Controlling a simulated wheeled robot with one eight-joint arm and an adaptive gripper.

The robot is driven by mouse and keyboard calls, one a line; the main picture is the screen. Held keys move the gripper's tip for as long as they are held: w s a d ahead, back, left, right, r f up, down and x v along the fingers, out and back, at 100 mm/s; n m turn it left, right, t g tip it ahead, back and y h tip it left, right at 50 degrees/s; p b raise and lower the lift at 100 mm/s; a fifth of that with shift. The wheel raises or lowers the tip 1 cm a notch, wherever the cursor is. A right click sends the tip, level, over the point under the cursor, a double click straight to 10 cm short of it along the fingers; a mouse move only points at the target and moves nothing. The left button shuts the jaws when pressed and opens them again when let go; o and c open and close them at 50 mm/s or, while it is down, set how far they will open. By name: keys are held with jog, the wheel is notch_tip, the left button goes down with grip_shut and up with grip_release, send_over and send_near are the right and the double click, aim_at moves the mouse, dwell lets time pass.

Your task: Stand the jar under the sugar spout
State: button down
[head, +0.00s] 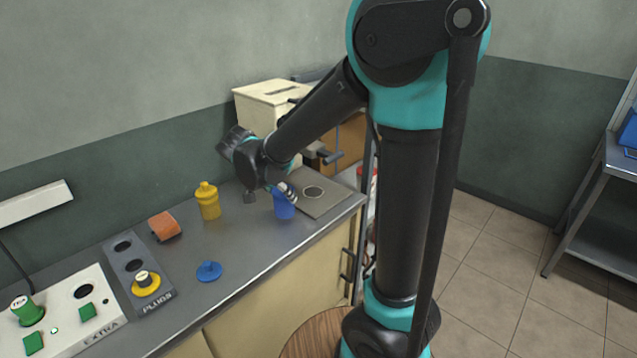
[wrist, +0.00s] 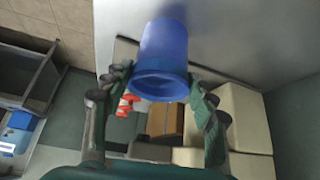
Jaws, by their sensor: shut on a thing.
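A blue jar (head: 284,207) is at the counter's front right, left of a grey plate (head: 338,199) with a ring-shaped mark. My gripper (head: 287,191) is shut on the jar near its top. In the wrist view the jar (wrist: 164,50) sits between the two fingers (wrist: 160,88), its open rim towards the camera. I cannot tell whether its bottom touches the counter. A cream press housing (head: 272,98) stands behind the plate; my arm covers part of it. I cannot make out the sugar spout clearly.
Further left are a PLUGS board (head: 128,256) and an EXTRA panel (head: 98,311). The counter between lid and jar is clear.

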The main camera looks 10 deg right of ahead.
jog(key=w+d, duration=0.3)
jog(key=w, duration=0.1)
jog(key=w+d+f, duration=0.1)
jog(key=w+d, duration=0.7)
jog(key=shift+w+f, duration=0.1)
jog(key=shift+f, duration=0.15)
jog(key=c, duration=0.5)
grip_release()
jog(key=shift+f, duration=0.1)
jog(key=v, duration=1.2)
jog(key=shift+d, duration=0.1)
